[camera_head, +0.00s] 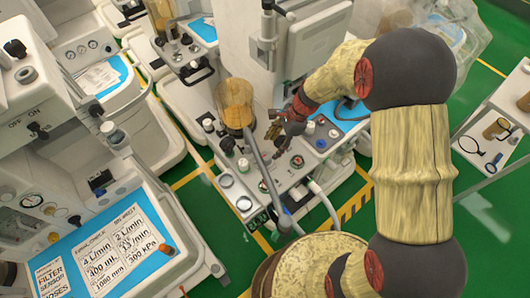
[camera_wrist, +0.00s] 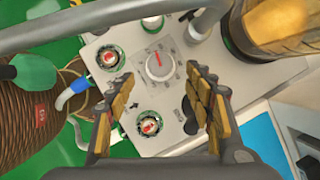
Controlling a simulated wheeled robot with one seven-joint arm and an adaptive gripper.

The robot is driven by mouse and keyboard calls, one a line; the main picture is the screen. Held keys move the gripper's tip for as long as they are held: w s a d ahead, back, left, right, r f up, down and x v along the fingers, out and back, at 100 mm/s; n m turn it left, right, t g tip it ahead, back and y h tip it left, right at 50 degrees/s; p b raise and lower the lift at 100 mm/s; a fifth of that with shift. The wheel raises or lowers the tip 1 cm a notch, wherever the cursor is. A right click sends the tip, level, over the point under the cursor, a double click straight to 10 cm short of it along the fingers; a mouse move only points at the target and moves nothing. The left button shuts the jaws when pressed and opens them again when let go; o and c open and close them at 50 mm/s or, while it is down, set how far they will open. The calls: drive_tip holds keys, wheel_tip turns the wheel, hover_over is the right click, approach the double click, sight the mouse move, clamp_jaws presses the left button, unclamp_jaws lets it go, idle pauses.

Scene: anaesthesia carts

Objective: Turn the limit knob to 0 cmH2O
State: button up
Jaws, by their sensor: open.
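A white round knob (camera_wrist: 160,64) with a red pointer line sits on a square printed dial plate on the machine's pale panel. It looks like the limit knob, but the scale is too small to read. In the wrist view the red line points roughly toward the top. My gripper (camera_wrist: 160,86) is open and empty, with one finger on each side of the knob's lower area in the picture; I cannot tell whether either touches it. In the head view my gripper (camera_head: 285,126) hangs over the panel (camera_head: 283,182), and I cannot make out the knob clearly there.
Two green-ringed red-and-white controls (camera_wrist: 110,57) sit close to the knob. An amber cylinder (camera_head: 235,104) stands beside my gripper, and a grey hose (camera_head: 262,168) arches over the panel. Other carts (camera_head: 110,235) stand left; green floor lies between.

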sight(267, 155)
drive_tip(key=b+x, duration=0.1)
drive_tip(key=x, duration=0.6)
drive_tip(key=shift+a+f, duration=0.2)
drive_tip(key=shift+f, duration=0.2)
drive_tip(key=shift+c, duration=1.1)
drive_tip(key=c, duration=0.9)
